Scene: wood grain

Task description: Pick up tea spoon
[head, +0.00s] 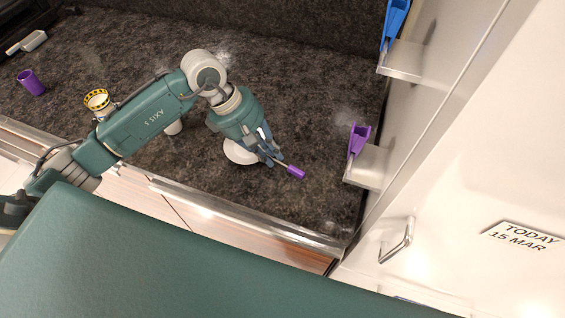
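The tea spoon (295,172) shows as a purple handle with a short grey stem beside my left gripper. Its other end is hidden behind the fingers. My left gripper (271,158) points down at the dark counter, with its fingertips at the spoon's stem. The fingers overlap the stem in this view, and I cannot tell whether they are closed on it or whether the spoon is lifted. A white round dish (238,152) lies partly under the gripper. My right gripper is not in view.
A purple cup (31,83) and a yellow-patterned white cup (96,99) stand on the left. Wall holders at right carry a purple scoop-like item (358,139) and a blue one (394,20). The speckled counter (300,80) is clear behind the gripper.

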